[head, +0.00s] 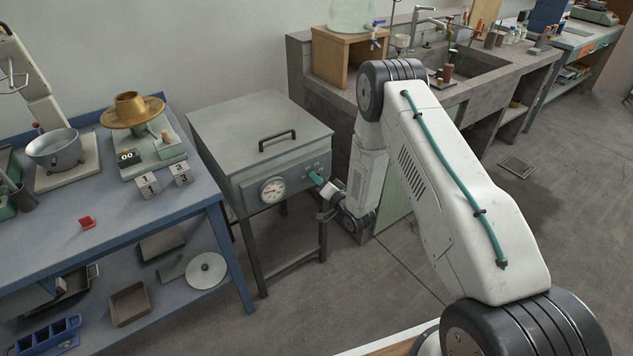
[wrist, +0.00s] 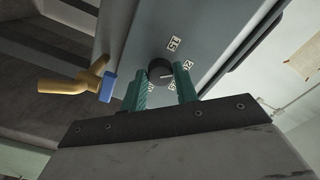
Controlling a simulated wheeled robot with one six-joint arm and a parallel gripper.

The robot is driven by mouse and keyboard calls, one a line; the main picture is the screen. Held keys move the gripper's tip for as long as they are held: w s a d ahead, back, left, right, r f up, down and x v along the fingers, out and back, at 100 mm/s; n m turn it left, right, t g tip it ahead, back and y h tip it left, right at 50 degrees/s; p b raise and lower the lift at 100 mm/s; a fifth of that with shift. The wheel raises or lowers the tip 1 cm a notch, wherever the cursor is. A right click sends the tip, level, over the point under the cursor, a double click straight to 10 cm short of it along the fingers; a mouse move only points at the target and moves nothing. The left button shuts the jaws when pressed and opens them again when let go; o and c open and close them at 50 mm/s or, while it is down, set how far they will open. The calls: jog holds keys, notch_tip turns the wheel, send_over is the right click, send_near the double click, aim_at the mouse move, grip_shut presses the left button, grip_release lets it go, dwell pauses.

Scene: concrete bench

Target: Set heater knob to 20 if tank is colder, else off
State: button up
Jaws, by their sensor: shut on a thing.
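The tank (head: 225,125) is a grey lidded metal box on a dark stand. A round white dial gauge (head: 273,189) is on its front; its needle is too small to read surely. My gripper (head: 318,180) is at the front panel, right of the gauge, its teal fingers hiding most of the knob there. In the wrist view my gripper (wrist: 162,70) has its fingers on both sides of the black heater knob (wrist: 159,68), shut on it. The knob has a pale pointer line toward the right. White number labels (wrist: 174,44) surround it, one seeming to read 15; fingers partly cover others.
A brass tap with a blue handle (wrist: 108,86) sits beside the knob panel. A blue bench (head: 110,215) with scales and pans stands left of the tank. A concrete sink bench (head: 330,75) stands behind right. Floor is open to the right.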

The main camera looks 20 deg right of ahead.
jog(key=shift+a+m, duration=0.1)
jog(key=shift+m, duration=0.6)
jog(key=o, duration=1)
jog(key=v, duration=0.8)
jog(key=shift+r, duration=0.1)
